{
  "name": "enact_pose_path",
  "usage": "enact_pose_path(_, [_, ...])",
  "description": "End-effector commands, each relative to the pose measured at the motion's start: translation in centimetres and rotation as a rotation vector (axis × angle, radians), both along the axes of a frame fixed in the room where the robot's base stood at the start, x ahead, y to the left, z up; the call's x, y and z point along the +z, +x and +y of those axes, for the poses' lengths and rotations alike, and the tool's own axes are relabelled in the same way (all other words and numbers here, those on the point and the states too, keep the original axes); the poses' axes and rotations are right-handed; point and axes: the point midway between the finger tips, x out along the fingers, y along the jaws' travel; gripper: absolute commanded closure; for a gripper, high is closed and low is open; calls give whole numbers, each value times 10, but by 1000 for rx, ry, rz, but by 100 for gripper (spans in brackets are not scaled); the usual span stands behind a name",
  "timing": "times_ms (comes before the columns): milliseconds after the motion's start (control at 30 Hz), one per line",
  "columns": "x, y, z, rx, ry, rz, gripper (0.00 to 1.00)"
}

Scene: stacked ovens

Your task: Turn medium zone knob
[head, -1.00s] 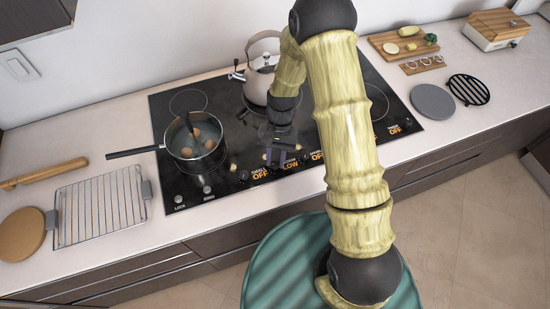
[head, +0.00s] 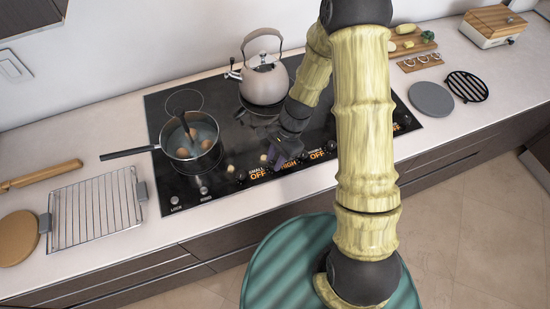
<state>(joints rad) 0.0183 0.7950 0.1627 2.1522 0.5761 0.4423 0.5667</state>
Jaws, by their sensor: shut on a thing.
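The black glass cooktop (head: 222,190) has a row of knobs along its front edge, with orange readouts beside them. My gripper (head: 276,163) points down at the front row and is shut on the medium zone knob, which is mostly hidden behind the fingers. The neighbouring small zone readout (head: 258,175) reads OFF, and the readout to the right (head: 317,153) also reads OFF.
A pot with eggs (head: 186,150) stands on the left burner, its handle pointing left. A kettle (head: 264,82) stands at the back, close to my arm. A wire rack (head: 97,210) lies on the left counter; a grey disc (head: 431,99) lies on the right.

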Motion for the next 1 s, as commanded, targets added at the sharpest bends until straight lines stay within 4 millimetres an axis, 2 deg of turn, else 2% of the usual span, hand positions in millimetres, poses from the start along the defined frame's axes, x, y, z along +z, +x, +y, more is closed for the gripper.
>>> enact_pose_path(467, [1, 2, 0, -19, 0, -6, 97])
enact_pose_path(500, [1, 2, 0, -19, 0, -6, 66])
enact_pose_path(567, [1, 2, 0, -19, 0, -5, 54])
enact_pose_path(600, [1, 2, 0, -19, 0, -4, 52])
enact_pose_path(1000, [6, 2, -2, -17, 1, -3, 52])
